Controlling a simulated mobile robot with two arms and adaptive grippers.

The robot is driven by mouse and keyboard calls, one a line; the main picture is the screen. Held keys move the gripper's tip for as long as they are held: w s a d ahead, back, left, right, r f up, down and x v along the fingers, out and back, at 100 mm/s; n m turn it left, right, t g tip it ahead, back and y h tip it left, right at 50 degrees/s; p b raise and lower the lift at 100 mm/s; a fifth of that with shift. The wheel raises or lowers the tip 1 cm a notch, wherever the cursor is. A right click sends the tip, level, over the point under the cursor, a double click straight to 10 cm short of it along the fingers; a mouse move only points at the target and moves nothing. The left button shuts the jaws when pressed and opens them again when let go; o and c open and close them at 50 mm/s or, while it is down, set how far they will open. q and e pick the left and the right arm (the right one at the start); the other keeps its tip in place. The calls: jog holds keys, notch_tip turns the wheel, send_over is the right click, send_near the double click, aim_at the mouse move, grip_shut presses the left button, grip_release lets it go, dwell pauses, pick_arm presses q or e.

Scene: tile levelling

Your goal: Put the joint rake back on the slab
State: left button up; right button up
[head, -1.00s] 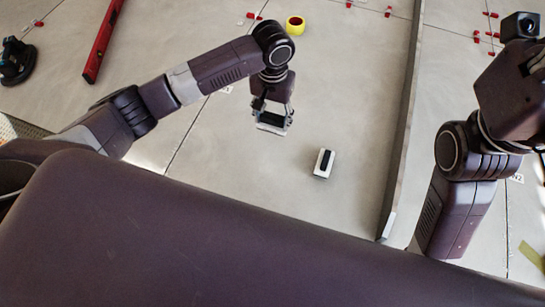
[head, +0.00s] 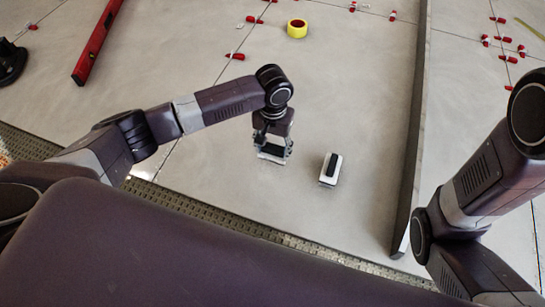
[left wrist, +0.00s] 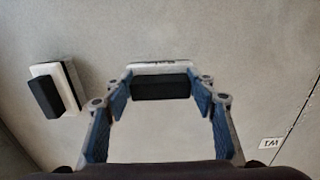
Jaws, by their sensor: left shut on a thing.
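My left gripper (head: 273,150) is shut on a tool with a black bar-shaped grip and a pale white part behind it, which I take to be the joint rake (left wrist: 160,88). In the left wrist view the black grip lies between the blue finger pads (left wrist: 160,115). The gripper points down over the grey slab (head: 230,190); I cannot tell whether the tool touches it. A similar white block with a black handle (head: 331,169) lies on the slab to the right of the gripper, apart from it. My right gripper is out of view.
A long grey straight bar (head: 414,150) runs along the right. A yellow tape roll (head: 297,28), red clips (head: 255,20) and a red level (head: 97,43) lie farther off. A perforated strip (head: 205,215) borders the near edge. Slab around the gripper is mostly clear.

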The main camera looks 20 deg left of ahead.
aim_at(272, 154)
pick_arm(q)
notch_tip(272, 154, down, 4)
jog(key=shift+r+b, duration=0.1)
jog(key=shift+b, duration=1.1)
jog(key=shift+r, duration=0.15)
jog(key=o, duration=1.2)
jog(key=shift+c, duration=0.2)
